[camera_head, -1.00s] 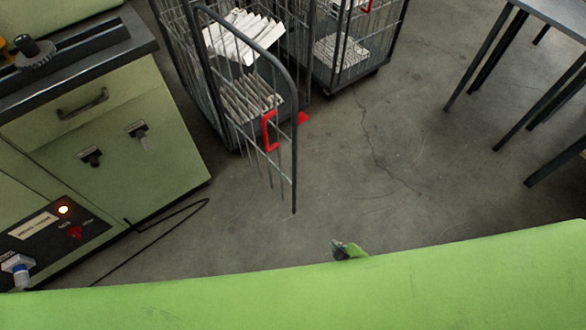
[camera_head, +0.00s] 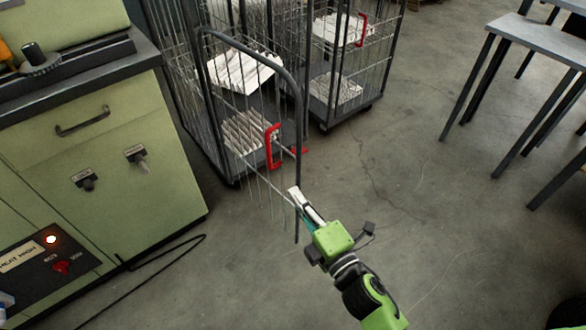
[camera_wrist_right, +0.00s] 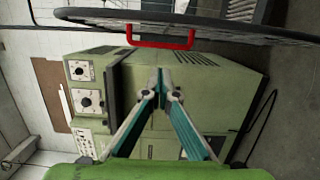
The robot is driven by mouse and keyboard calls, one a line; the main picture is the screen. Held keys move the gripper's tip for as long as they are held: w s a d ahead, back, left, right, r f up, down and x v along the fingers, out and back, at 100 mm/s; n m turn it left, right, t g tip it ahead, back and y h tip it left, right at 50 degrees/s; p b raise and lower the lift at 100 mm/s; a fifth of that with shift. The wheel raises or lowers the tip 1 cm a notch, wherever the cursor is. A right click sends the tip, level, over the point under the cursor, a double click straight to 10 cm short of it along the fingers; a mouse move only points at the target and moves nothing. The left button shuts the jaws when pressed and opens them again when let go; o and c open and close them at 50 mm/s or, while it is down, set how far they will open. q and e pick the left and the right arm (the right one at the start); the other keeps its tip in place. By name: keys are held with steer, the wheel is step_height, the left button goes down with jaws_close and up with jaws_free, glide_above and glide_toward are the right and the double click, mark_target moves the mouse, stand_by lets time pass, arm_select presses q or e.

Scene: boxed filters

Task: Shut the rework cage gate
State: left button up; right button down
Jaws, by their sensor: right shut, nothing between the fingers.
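The cage gate (camera_head: 298,130), a dark curved frame with thin wires, stands open, swung out from the near wire cage (camera_head: 180,110). Its red handle (camera_head: 269,147) is on the wires near its free edge. My right gripper (camera_head: 295,193) is shut and empty, close to the gate's lower free upright; I cannot tell whether they touch. In the wrist view, the gate frame (camera_wrist_right: 230,27) crosses the top with the red handle (camera_wrist_right: 160,43) beyond the closed fingertips (camera_wrist_right: 160,85). My left gripper is not in view.
White boxed filters (camera_head: 245,72) lie on the near cage's shelves. A second wire cage (camera_head: 340,112) stands behind it. A green machine (camera_head: 110,150) is at left, with a black cable (camera_head: 150,265) on the floor. Grey tables (camera_head: 540,38) stand at right. The middle floor is open.

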mark_target(292, 163)
steer(key=shift+w+a+f, duration=0.1)
steer(key=shift+w+a, duration=0.1)
steer(key=shift+w, duration=1.65)
steer(key=shift+w+a+r, duration=0.1)
steer(key=shift+w+a, duration=0.05)
steer(key=shift+w, duration=1.7)
steer(key=shift+w+a+f, duration=0.1)
steer(key=shift+w+a, duration=0.1)
steer(key=shift+w, duration=1.65)
steer(key=shift+d, duration=0.1)
